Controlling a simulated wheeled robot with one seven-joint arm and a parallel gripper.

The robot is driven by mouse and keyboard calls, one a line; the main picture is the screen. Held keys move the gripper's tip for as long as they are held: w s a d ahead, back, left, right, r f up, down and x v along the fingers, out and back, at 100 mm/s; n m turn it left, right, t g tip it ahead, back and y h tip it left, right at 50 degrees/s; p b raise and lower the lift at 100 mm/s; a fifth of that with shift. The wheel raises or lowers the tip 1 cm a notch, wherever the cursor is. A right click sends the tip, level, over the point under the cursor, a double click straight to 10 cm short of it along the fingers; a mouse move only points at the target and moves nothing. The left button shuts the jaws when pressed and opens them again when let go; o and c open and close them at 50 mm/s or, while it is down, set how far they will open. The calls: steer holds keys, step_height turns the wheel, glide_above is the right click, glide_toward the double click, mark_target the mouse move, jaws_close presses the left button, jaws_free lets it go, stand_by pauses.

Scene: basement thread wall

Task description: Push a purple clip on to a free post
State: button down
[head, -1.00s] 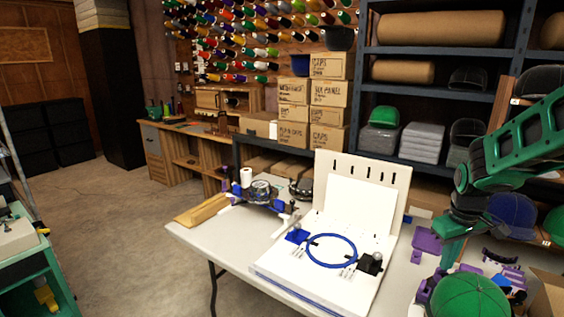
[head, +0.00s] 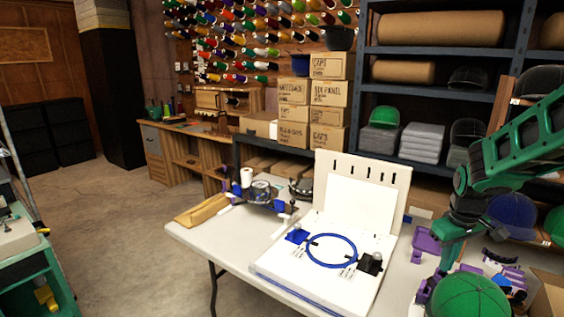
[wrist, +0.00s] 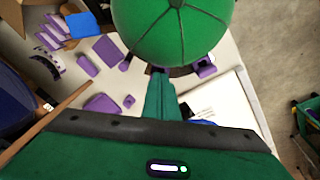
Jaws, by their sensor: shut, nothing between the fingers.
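My gripper (wrist: 160,78) is shut and empty; its green fingers point toward the green cap in the wrist view. In the head view my gripper's tip is low at the right, partly hidden by the cap. Several purple pieces lie on the white table. A flat purple piece (wrist: 102,103), a small purple piece (wrist: 128,101) and a purple block (wrist: 87,65) lie left of my fingers. Purple parts (wrist: 205,67) also show beside the cap's edge. I cannot tell which piece is a clip, and I cannot make out a free post.
The green cap (head: 468,298) stands at the table's front right, close to my gripper. A white board with a blue hoop (head: 331,251) fills the table's middle. A cardboard box (head: 553,294) is at the right edge. Floor at the left is open.

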steer(key=shift+r, duration=0.1)
step_height(320, 180, up, 7)
steer(key=s, duration=0.1)
steer(key=shift+a, duration=0.3)
stand_by(0.4)
steer(key=s+m, duration=0.1)
steer(key=s, duration=0.3)
steer(key=s+m, duration=0.1)
steer(key=s, duration=0.3)
steer(key=s+r+m, duration=0.1)
steer(key=s, duration=0.3)
steer(key=shift+s+d+m+g, duration=0.25)
steer(key=shift+m+g, duration=0.15)
steer(key=s+a+f+m+y, duration=0.1)
steer(key=s+m, duration=0.3)
steer(key=s, duration=1.1)
steer(key=shift+a+f+m+g, duration=0.4)
steer(key=shift+a+f, duration=0.2)
steer(key=shift+a, duration=0.05)
steer(key=shift+w, duration=0.1)
steer(key=shift+w+f, duration=0.25)
steer(key=shift+w, duration=0.4)
